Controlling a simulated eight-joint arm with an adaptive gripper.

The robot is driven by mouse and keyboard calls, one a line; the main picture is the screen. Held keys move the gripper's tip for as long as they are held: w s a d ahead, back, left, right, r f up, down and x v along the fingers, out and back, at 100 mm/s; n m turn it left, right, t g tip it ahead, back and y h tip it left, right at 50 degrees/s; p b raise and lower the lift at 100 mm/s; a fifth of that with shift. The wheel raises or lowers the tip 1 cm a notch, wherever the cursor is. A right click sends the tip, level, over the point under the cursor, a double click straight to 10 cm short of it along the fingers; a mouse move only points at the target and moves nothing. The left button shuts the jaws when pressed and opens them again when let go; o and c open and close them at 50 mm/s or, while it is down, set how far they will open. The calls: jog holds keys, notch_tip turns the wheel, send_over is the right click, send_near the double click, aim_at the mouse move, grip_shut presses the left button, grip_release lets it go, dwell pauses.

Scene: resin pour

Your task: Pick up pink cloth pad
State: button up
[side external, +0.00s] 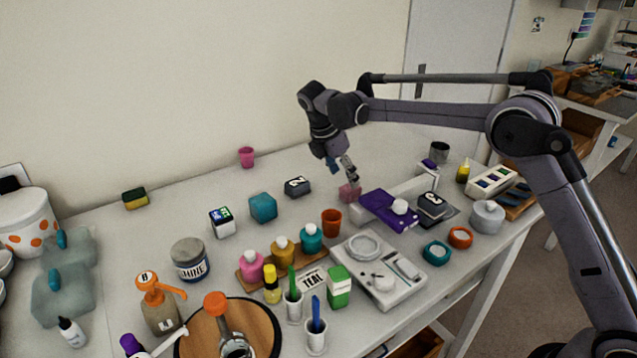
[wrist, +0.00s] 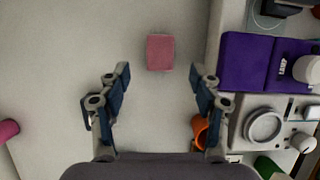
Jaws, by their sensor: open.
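The pink cloth pad (wrist: 160,53) lies flat on the pale table in the wrist view, just beyond and between my fingertips. In the side external view the pink pad (side external: 350,192) sits left of the purple cloth (side external: 388,210). My gripper (wrist: 160,78) is open and empty, its two fingers spread wider than the pad. In the side external view my gripper (side external: 346,172) points down close above the pad, and its fingertips partly cover the view of it. I cannot tell the exact height.
The purple cloth with a white-capped item lies close right of the pad. An orange cup (side external: 331,222) stands nearby, also beside my right finger in the wrist view (wrist: 200,132). A teal cube (side external: 263,208) and black block (side external: 297,187) stand left.

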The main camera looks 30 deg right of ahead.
aim_at(350, 193)
jog(key=shift+d+x, duration=0.2)
jog(key=shift+x, duration=3)
jog(key=shift+r, duration=0.15)
jog(key=c, duration=1.1)
